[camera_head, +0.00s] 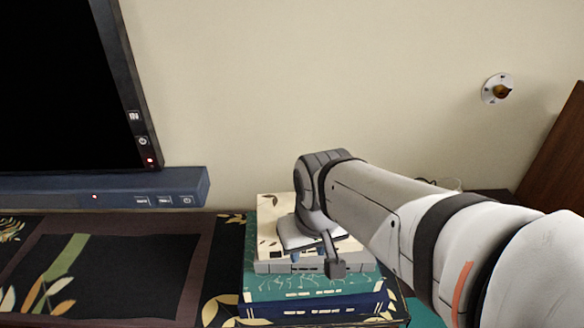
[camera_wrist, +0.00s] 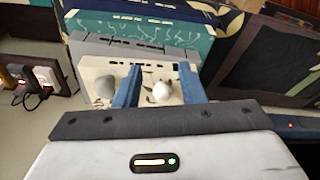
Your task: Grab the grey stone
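In the wrist view, my gripper (camera_wrist: 162,84) is open, its two blue fingers reaching over the top book of a stack. A rounded grey stone (camera_wrist: 103,88) sits on the cream book cover, just left of the left finger and outside the fingers. A smaller whitish rounded object (camera_wrist: 162,91) lies between the fingers, with gaps visible on both sides. In the head view, my gripper (camera_head: 308,256) is low over the stack, and the wrist and arm hide both stones there.
The book stack has a cream book (camera_head: 268,208) on top, with grey, teal (camera_head: 262,282) and navy books below. It stands on a dark, leaf-patterned cabinet (camera_head: 225,262). A blue soundbar (camera_head: 100,190) and a black screen (camera_head: 55,80) are left. Sockets with plugs (camera_wrist: 32,78) show in the wrist view.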

